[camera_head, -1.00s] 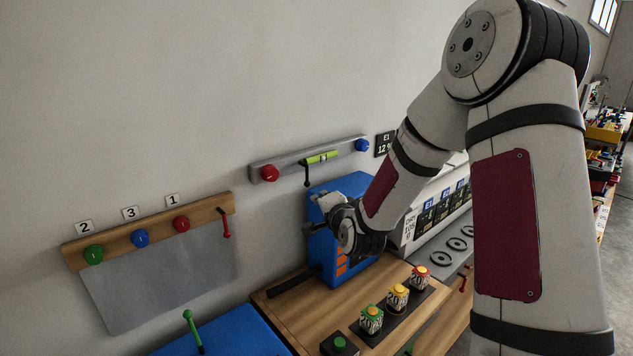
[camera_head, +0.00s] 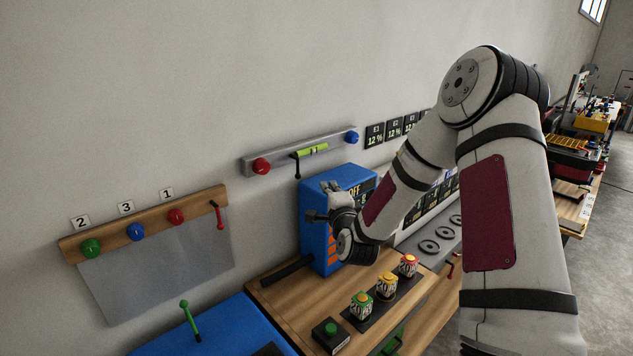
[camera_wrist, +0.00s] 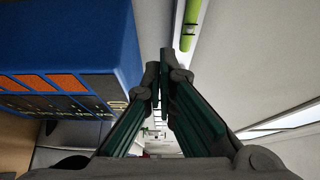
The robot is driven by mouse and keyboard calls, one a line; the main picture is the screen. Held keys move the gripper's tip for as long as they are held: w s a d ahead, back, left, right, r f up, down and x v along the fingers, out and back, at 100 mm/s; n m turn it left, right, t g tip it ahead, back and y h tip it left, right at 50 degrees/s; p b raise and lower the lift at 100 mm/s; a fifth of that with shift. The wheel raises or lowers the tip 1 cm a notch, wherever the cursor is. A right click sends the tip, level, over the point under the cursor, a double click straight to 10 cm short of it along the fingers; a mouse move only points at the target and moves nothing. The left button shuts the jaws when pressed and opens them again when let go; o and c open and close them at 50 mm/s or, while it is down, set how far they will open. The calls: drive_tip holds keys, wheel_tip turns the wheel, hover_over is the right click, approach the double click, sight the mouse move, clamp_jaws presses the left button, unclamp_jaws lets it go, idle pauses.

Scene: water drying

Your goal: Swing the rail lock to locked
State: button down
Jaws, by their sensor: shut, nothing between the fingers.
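Two wall rails show in the head view, and I cannot tell for sure which carries the rail lock. The wooden rail (camera_head: 150,229) has a red lever (camera_head: 218,215) at its right end, hanging down. The grey rail (camera_head: 280,157) holds a yellow-green tube (camera_head: 312,149) and a black lever (camera_head: 297,166) hanging down. My gripper (camera_head: 318,215) is shut and empty in front of the blue box (camera_head: 345,178), below the grey rail and right of the wooden one. In the wrist view its fingertips (camera_wrist: 160,82) are close together, and the tube (camera_wrist: 187,25) shows at the top.
The blue box (camera_wrist: 65,40) stands close at left in the wrist view. Several coloured-top blocks (camera_head: 387,284) stand on the wooden bench (camera_head: 285,300). A green lever (camera_head: 189,320) rises from the blue surface. The wall between the two rails is clear.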

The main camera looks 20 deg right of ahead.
sight(298, 168)
drive_tip(key=x, duration=0.9)
drive_tip(key=a+p, duration=0.1)
drive_tip(key=a, duration=0.2)
drive_tip(key=shift+r, duration=0.1)
drive_tip(key=shift+a, duration=0.45)
drive_tip(key=shift+w, duration=0.15)
